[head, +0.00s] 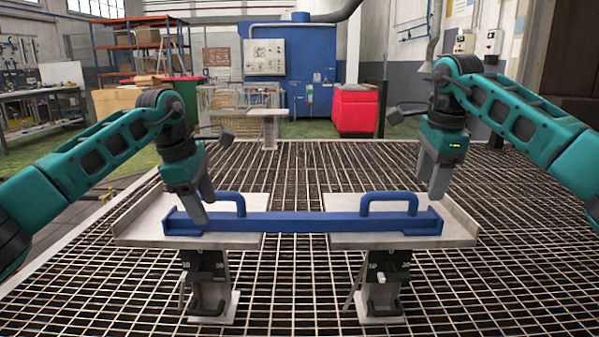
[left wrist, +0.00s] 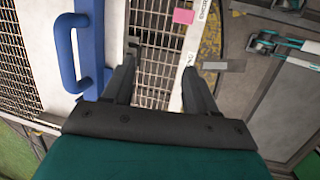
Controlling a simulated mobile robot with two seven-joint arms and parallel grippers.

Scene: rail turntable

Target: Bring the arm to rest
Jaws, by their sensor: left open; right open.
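A long blue rail (head: 300,222) with two upright blue loop handles lies across two grey plates, the left plate (head: 145,228) and the right plate (head: 455,230). My left gripper (head: 203,208) points down near the rail's left end, left of the left handle (head: 231,198). In the left wrist view, my left gripper (left wrist: 158,80) is open with nothing between its fingers, and a blue handle (left wrist: 62,45) is to the left of them. My right gripper (head: 431,187) is open and empty, above the rail's right end and right of the right handle (head: 389,198).
Each plate stands on a short pedestal, the left one (head: 210,285) and the right one (head: 380,285), on a grated floor (head: 300,300). A red bin (head: 356,110) and a blue machine cabinet (head: 305,80) stand further back. The grating between the pedestals is clear.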

